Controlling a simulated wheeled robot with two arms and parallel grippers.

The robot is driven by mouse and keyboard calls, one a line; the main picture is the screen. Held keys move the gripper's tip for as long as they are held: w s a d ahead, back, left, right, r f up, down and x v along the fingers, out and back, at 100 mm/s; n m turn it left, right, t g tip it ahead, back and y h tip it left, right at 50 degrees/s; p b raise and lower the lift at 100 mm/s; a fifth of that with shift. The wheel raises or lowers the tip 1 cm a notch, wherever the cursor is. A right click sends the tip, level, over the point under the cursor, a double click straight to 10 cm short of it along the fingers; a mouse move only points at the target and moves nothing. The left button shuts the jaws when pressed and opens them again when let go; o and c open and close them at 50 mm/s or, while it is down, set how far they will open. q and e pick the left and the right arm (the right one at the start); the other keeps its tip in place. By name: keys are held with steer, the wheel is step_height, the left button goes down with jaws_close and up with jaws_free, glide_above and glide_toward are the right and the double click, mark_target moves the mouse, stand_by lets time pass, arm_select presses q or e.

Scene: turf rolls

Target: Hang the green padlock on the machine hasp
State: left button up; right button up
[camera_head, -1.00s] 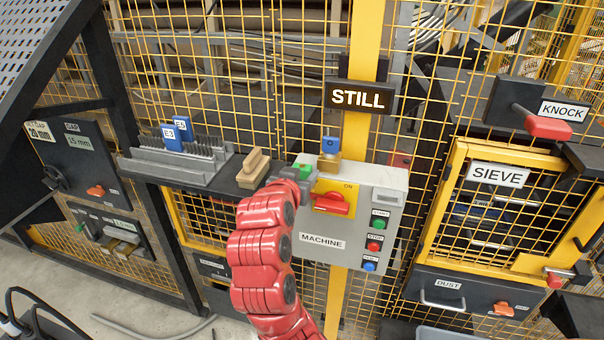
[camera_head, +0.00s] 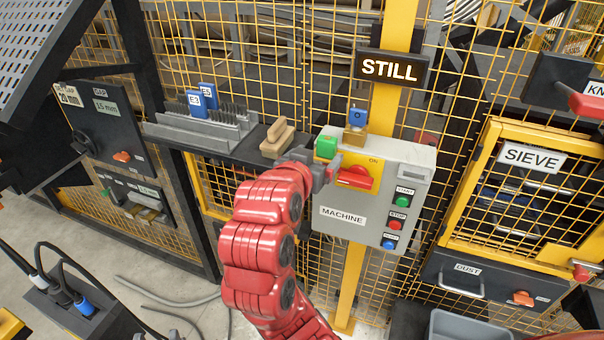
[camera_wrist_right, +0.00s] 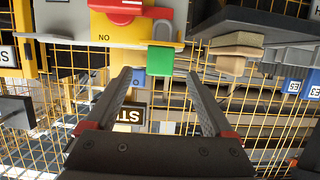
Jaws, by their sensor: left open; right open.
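The green padlock (camera_head: 326,147) is at the upper left corner of the grey machine box, beside its yellow plate (camera_head: 349,167) with the red switch handle (camera_head: 355,178). The padlock also shows as a green block (camera_wrist_right: 160,60) in the right wrist view, which looks upside down. My right gripper (camera_wrist_right: 157,78) is open there, with the green block just past and between its fingertips; I see no grip on it. In the head view my right gripper (camera_head: 324,172) is just below the padlock and hides its lower part. I cannot tell whether the shackle is through the hasp. My left gripper is out of view.
A blue padlock (camera_head: 358,116) stands on a brass-coloured piece on top of the machine box (camera_head: 330,240). A wooden block (camera_head: 277,140) and a grey comb rack (camera_head: 205,133) sit on the shelf to the left. The STILL sign (camera_head: 390,68) hangs above. Yellow mesh surrounds the box.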

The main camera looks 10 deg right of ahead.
steer(key=v, duration=1)
steer(key=shift+b, duration=0.3)
steer(key=shift+r, duration=0.1)
